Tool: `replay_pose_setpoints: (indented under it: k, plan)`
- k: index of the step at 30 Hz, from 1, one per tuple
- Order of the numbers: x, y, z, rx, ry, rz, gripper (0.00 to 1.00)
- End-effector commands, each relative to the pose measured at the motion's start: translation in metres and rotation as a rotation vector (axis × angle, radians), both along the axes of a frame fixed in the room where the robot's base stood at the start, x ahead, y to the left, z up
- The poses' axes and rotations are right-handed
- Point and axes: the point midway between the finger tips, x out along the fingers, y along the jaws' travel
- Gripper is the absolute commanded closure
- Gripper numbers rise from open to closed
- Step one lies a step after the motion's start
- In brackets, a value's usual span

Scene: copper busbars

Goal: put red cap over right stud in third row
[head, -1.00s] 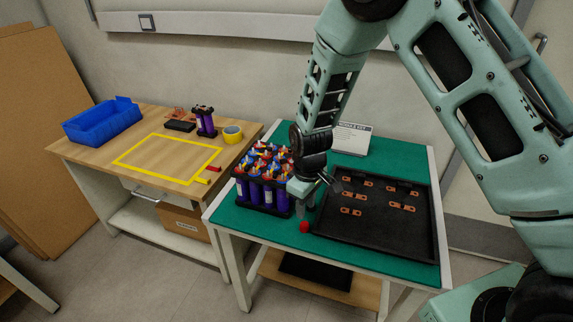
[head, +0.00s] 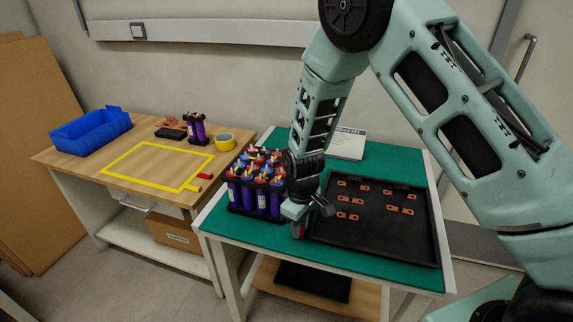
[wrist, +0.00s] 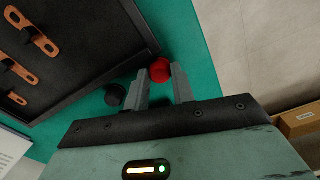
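The red cap (wrist: 160,70) lies on the green table top, close to the tray's edge. My gripper (wrist: 161,74) is lowered over it with one finger on each side near the fingertips. The fingers are apart; I cannot tell whether they touch the cap. In the head view my gripper (head: 298,229) hides most of the cap. The battery module (head: 258,200), a black holder of purple cells with red, blue and white tops, stands left of my gripper. Its rows and right studs are too small to tell apart, and my arm covers its right side.
A black tray (head: 375,250) with several copper busbars (head: 348,200) lies right of my gripper. A black cap (wrist: 115,95) lies beside my left finger in the wrist view. The left table holds a blue bin (head: 90,132) and yellow tape roll (head: 225,142).

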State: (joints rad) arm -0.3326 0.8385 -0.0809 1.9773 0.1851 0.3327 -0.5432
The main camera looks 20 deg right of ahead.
Motion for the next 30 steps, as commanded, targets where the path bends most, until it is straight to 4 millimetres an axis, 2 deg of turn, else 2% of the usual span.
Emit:
replay_pose_setpoints:
  k: [10,24,30]
  plan:
    - [0.000,0.000,0.003,0.000,0.000,0.000,0.91]
    - [0.000,0.000,0.047,0.000,0.000,0.001,0.90]
    - [0.000,0.000,0.051,-0.001,0.001,0.000,0.89]
